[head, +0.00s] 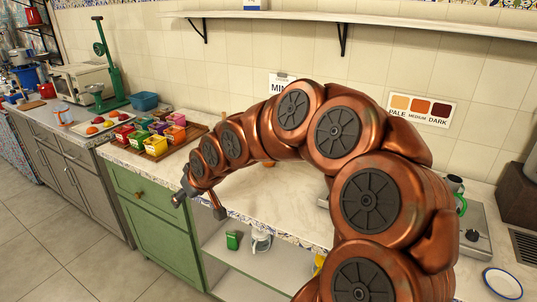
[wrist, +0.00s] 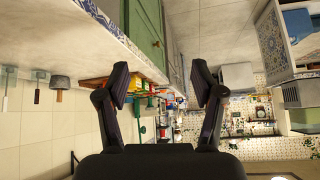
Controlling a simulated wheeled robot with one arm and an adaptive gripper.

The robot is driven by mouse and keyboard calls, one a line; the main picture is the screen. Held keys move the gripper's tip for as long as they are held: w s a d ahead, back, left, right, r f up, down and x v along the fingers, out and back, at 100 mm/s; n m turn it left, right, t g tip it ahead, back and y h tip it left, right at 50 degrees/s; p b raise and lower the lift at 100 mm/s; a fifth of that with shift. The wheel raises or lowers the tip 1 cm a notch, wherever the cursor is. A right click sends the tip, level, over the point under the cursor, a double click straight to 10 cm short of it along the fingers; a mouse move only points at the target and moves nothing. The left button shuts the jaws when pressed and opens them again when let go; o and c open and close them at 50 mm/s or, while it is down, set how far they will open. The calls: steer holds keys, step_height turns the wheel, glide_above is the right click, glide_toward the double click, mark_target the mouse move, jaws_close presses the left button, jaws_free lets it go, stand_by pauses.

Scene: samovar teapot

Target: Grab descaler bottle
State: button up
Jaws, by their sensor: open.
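I cannot make out a bottle that is surely the descaler. On the open shelf under the counter in the head view stand a small green container (head: 232,240) and a whitish jug (head: 261,241). A yellow item (head: 318,263) there is mostly hidden behind my arm. My gripper (head: 180,198) is at the counter's front edge, above and to the left of these things. In the wrist view my gripper (wrist: 163,88) has its two dark fingers wide apart with nothing between them.
A wooden tray (head: 187,140) with colourful tubs stands on the counter at left. The green cabinet (head: 150,225) is beside the open shelf (head: 255,268). A sign with colour swatches (head: 420,108) hangs on the wall. A white, blue-rimmed dish (head: 502,283) lies at right.

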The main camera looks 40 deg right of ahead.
steer(key=w+d+m+t+h+b, duration=0.1)
steer(key=w+d+t, duration=0.2)
steer(key=w+d, duration=0.35)
steer(key=w+d+m+t+h, duration=0.15)
steer(key=w+d, duration=0.25)
steer(key=d, duration=0.6)
steer(key=s+d+f+m+t+h+b, duration=0.1)
steer(key=s+d+t+h, duration=0.15)
steer(key=d, duration=0.85)
steer(key=s+d+f+m+t+h+b, duration=0.1)
steer(key=d+f+m+t+h, duration=0.15)
steer(key=d, duration=0.95)
steer(key=shift+n+g, duration=0.35)
steer(key=shift+n, duration=0.15)
steer(key=shift+r+p+x, duration=0.1)
steer(key=shift+p+x, duration=0.65)
steer(key=shift+x, duration=1.15)
steer(key=shift+r+p+x, duration=0.15)
steer(key=shift+p+x, duration=0.6)
steer(key=shift+x, duration=1.1)
steer(key=shift+c, duration=0.4)
jaws_close()
